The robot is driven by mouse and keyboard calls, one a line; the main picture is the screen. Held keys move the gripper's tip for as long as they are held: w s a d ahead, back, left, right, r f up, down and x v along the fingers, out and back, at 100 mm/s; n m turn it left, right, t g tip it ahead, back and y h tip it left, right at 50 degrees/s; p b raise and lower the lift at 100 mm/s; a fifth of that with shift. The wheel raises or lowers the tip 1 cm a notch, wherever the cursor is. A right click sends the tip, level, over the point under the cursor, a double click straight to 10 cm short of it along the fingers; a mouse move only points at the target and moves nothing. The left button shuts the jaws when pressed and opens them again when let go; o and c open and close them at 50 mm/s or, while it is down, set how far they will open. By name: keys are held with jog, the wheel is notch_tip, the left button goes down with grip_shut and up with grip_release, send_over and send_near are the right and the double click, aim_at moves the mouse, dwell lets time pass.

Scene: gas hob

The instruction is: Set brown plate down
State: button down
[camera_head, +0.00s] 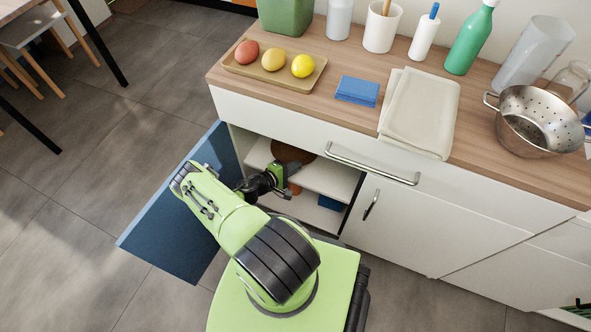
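A brown plate (290,152) shows inside the open cabinet, at the upper shelf. Its far and upper part is hidden by the drawer front and counter above. My gripper (289,173) reaches into the cabinet opening, right at the near edge of the plate. The fingers are too small and too covered by the arm to tell whether they are shut on the plate or apart from it. Whether the plate rests on the white shelf (325,178) or is held just above it is also unclear.
The blue cabinet door (175,232) stands open at the left, close to my arm. An orange-brown item (295,189) and a blue item (328,203) sit lower in the cabinet. The upper shelf's right side looks clear. A tray (245,74) with fruit, cloths and a colander (538,128) stand on the counter.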

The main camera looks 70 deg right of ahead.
jog(key=shift+f, duration=0.1)
jog(key=shift+f, duration=0.4)
jog(key=shift+f, duration=0.2)
jog(key=c, duration=1.3)
grip_release()
jog(key=shift+c, duration=0.2)
jog(key=shift+r, duration=0.2)
jog(key=p+v, duration=0.3)
jog(key=v, duration=0.9)
jog(key=shift+r, duration=0.35)
